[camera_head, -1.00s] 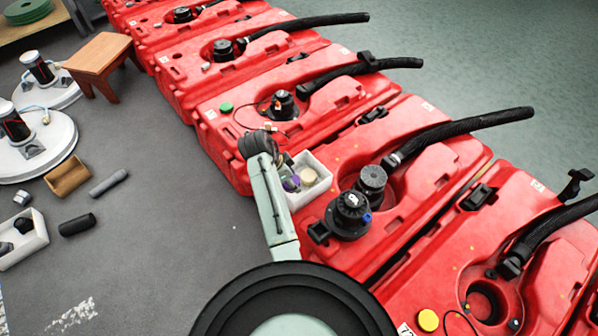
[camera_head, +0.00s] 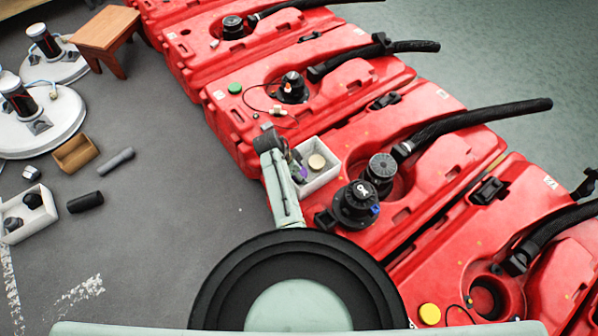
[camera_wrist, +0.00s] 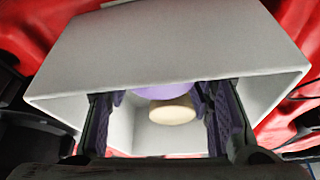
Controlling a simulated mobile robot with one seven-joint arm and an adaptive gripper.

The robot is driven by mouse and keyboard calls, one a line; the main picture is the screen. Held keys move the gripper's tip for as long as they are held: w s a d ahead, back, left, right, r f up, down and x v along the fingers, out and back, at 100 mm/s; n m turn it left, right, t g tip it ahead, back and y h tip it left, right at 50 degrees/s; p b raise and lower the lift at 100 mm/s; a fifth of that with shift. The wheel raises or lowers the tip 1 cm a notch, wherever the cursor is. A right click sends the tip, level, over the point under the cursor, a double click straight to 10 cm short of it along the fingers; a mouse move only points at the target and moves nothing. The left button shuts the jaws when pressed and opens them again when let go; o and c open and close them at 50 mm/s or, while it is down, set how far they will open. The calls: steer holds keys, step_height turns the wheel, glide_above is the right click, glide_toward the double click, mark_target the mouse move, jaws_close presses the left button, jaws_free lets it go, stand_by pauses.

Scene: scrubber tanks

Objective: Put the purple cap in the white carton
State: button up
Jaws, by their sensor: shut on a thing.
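The white carton (camera_head: 322,178) stands open on a red tank in the head view, and it fills much of the wrist view (camera_wrist: 180,45). My gripper (camera_head: 299,172) is at the carton's left side. In the wrist view my gripper (camera_wrist: 165,98) is shut on the purple cap (camera_wrist: 163,90), with a dark finger on each side of it. The cap also shows as a small purple spot in the head view (camera_head: 303,173). The carton's edge meets the cap's upper part in the wrist view. I cannot tell how deep the cap is, or whether it touches the carton.
A cream round piece (camera_wrist: 172,110) lies inside the carton. Black caps (camera_head: 356,204) and a hose (camera_head: 475,125) are right of it on the tank. A green cap (camera_head: 234,88) and a yellow cap (camera_head: 430,313) sit on neighbouring tanks. Another white carton (camera_head: 40,222) is on the floor.

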steer(key=shift+f, duration=0.2)
steer(key=o, duration=0.9)
steer(key=shift+o, duration=0.2)
